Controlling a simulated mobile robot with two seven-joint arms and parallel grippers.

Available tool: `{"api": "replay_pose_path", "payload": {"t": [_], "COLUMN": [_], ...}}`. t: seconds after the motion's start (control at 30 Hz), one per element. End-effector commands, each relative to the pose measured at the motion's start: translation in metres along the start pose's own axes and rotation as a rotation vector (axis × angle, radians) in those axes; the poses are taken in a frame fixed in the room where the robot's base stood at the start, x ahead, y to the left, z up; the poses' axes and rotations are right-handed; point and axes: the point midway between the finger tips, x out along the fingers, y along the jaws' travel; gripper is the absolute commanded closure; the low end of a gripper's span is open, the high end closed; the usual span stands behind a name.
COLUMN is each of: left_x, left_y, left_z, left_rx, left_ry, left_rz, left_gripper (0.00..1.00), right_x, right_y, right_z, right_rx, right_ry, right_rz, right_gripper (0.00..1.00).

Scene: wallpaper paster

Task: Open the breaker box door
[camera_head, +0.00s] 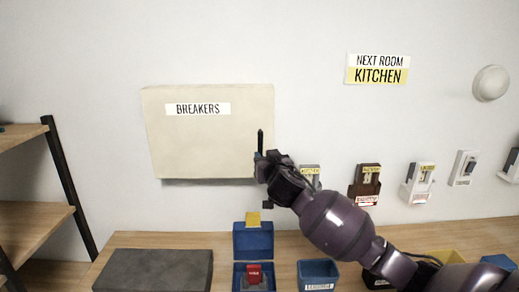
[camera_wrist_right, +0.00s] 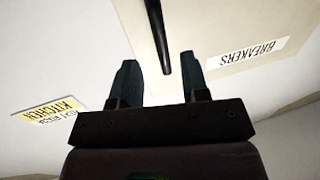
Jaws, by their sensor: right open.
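The breaker box (camera_head: 205,140) is a cream wall box with a "BREAKERS" label (camera_head: 198,109). Its door is shut. A thin black upright handle (camera_head: 260,141) stands near its right edge. My right gripper (camera_head: 264,158) is at the lower end of this handle. In the right wrist view, the two fingers of the gripper (camera_wrist_right: 160,62) are open, and the lower end of the black handle (camera_wrist_right: 156,30) shows between them. I cannot tell whether they touch it. The box face (camera_wrist_right: 225,25) also fills the upper part there. My left gripper is not in view.
A wooden shelf (camera_head: 35,222) stands at left. On the table below are a dark grey slab (camera_head: 155,270), a blue open box (camera_head: 253,240) and a blue bin (camera_head: 318,274). Several switches, including a brown one (camera_head: 365,184), line the wall at right. A kitchen sign (camera_head: 377,69) hangs above.

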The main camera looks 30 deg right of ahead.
Motion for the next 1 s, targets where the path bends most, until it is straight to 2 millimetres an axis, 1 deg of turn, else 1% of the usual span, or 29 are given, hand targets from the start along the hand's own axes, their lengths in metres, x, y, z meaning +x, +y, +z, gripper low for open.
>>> {"api": "replay_pose_path", "payload": {"t": [0.03, 0.2, 0.43, 0.6, 0.9, 0.93, 1.0], "left_x": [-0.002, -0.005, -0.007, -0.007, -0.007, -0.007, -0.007], "left_y": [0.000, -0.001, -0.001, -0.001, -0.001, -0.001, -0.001], "left_z": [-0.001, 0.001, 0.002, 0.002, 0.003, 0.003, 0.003], "left_rx": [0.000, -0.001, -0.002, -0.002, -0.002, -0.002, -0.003], "left_ry": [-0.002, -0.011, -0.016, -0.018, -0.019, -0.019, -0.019], "left_rz": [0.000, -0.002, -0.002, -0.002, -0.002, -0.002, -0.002], "left_gripper": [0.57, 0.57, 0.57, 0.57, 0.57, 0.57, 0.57], "right_x": [0.009, 0.034, 0.059, 0.066, 0.068, 0.068, 0.068], "right_y": [0.001, 0.000, 0.000, 0.000, 0.000, 0.000, 0.000], "right_z": [-0.001, -0.001, -0.001, 0.000, 0.000, 0.000, 0.000], "right_rx": [-0.001, -0.001, -0.002, -0.001, -0.001, -0.001, -0.001], "right_ry": [0.000, 0.000, 0.000, 0.000, 0.000, 0.000, 0.000], "right_rz": [0.002, 0.001, 0.001, 0.000, 0.000, 0.000, 0.000], "right_gripper": [0.58, 0.58, 0.58, 0.58, 0.58, 0.61, 0.72]}}
